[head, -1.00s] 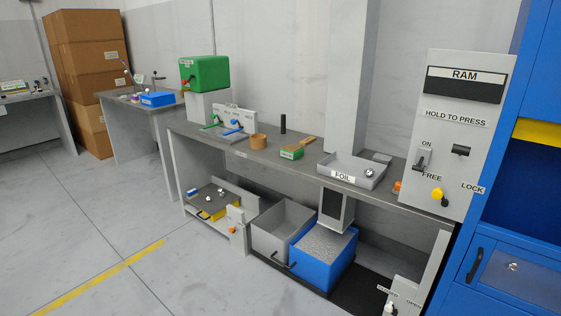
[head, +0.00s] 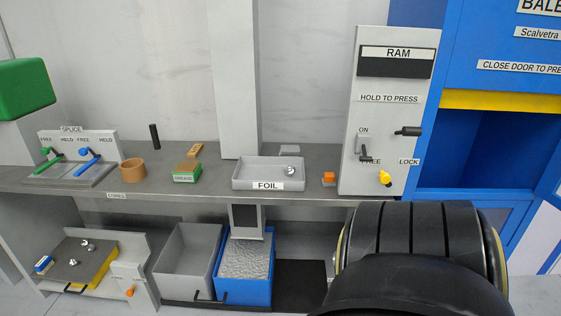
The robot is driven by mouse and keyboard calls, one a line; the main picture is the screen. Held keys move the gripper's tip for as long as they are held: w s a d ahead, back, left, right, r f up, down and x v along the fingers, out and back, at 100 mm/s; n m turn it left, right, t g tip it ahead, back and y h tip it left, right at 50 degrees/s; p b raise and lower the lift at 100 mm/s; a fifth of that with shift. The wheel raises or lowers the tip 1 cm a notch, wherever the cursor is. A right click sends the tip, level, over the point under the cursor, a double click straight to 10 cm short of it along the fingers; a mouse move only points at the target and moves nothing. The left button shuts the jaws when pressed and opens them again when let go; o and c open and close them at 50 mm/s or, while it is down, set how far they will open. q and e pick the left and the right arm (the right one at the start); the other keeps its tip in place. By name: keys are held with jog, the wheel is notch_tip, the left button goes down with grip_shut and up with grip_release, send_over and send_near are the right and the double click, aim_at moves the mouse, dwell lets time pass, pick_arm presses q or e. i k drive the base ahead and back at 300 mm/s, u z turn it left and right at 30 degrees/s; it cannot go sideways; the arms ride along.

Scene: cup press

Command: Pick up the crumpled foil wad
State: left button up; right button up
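A crumpled silver foil wad (head: 291,170) lies in the right part of a shallow grey tray (head: 242,172) labelled FOIL. The tray stands on the grey workbench (head: 215,187), left of the ram panel. Neither of my grippers is in view. A large black rounded part of my own body fills the lower right and hides the bench front and floor there. Two more small silver lumps (head: 89,245) lie on a dark plate at the lower left.
The grey RAM panel (head: 380,120) with switches stands right of the tray. An orange block (head: 329,177) sits between them. A green box (head: 187,174), brown ring (head: 132,170) and lever fixture (head: 75,150) are left. Below are a grey bin (head: 185,255) and a blue bin (head: 244,289).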

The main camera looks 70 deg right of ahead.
aim_at(289, 170)
jog(key=z, duration=0.8)
jog(key=i, duration=0.9)
jog(key=z, duration=0.95)
